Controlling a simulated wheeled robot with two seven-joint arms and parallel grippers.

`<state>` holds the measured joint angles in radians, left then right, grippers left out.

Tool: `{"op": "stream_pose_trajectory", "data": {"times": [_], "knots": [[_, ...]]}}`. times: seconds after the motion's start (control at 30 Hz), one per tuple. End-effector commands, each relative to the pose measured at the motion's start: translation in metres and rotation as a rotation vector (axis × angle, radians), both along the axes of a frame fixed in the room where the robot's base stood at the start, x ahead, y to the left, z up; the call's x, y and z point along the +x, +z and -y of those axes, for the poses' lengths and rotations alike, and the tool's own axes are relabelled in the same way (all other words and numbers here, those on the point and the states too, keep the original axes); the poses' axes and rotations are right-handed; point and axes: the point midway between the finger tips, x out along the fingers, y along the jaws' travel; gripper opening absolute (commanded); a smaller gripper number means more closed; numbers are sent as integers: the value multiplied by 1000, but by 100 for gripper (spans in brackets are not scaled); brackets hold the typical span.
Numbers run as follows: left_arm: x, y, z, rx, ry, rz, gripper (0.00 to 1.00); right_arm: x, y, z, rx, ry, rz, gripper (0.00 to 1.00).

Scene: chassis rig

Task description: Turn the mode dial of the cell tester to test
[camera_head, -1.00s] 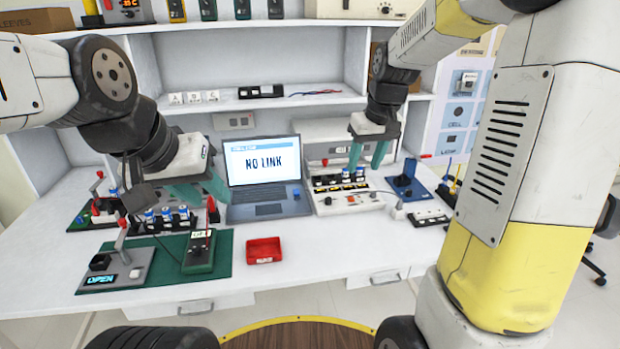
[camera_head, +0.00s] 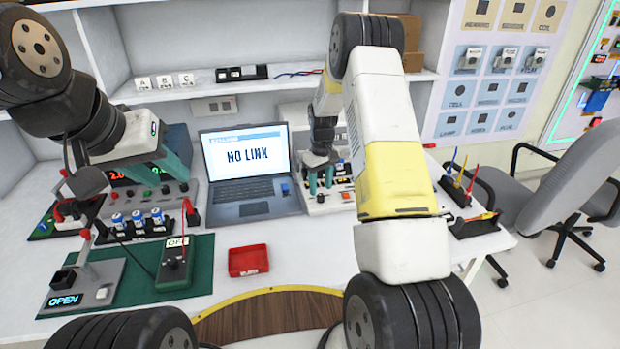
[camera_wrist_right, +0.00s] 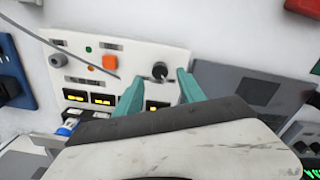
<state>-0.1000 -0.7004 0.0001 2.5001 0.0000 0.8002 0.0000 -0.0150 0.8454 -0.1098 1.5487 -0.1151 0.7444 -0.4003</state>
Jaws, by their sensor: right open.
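The cell tester (camera_head: 328,207) is a white box right of the laptop, partly behind my right arm. The right wrist view shows its white panel (camera_wrist_right: 120,57) with an orange square button (camera_wrist_right: 109,63) and lit yellow displays. The black round mode dial (camera_wrist_right: 160,70) is on that panel; its setting is too small to read. My right gripper (camera_head: 320,183) is over the tester, open, its teal fingertips (camera_wrist_right: 160,82) on either side of the dial. Contact cannot be told. My left gripper (camera_head: 180,152) is at the bench's left, its teal fingers apparently apart.
The laptop (camera_head: 245,190) reads NO LINK. A red tray (camera_head: 249,272) is on the front edge area. A green mat (camera_head: 205,280) carries a tester and a lever fixture reading OPEN. Several cells (camera_head: 137,217) stand in a rack. A chair (camera_head: 565,170) is at right.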

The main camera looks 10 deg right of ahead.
Motion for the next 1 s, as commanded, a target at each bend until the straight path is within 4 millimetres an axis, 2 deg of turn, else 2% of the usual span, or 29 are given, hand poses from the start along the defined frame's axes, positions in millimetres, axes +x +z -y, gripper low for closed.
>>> {"op": "stream_pose_trajectory", "data": {"times": [0.03, 0.2, 0.53, 0.57, 0.8, 1.0], "knots": [[0, 0, 0, 0, 0, 0, 36, -1, -9, 0, 0, 0, -3, 47], [0, 0, 0, 0, 0, 0, 36, -1, -27, 0, 0, -1, -2, 47], [0, 0, 0, 0, 0, 0, 36, 0, -32, 0, 0, -1, 0, 47], [0, 0, 0, 0, 0, 0, 36, 0, -32, 0, 0, -1, 0, 45], [0, 0, 0, 0, 0, 0, 36, 0, -31, 0, 0, 0, 0, 0], [0, 0, 0, 0, 0, 0, 36, 0, -31, 0, 0, -5, 0, 0]]}}
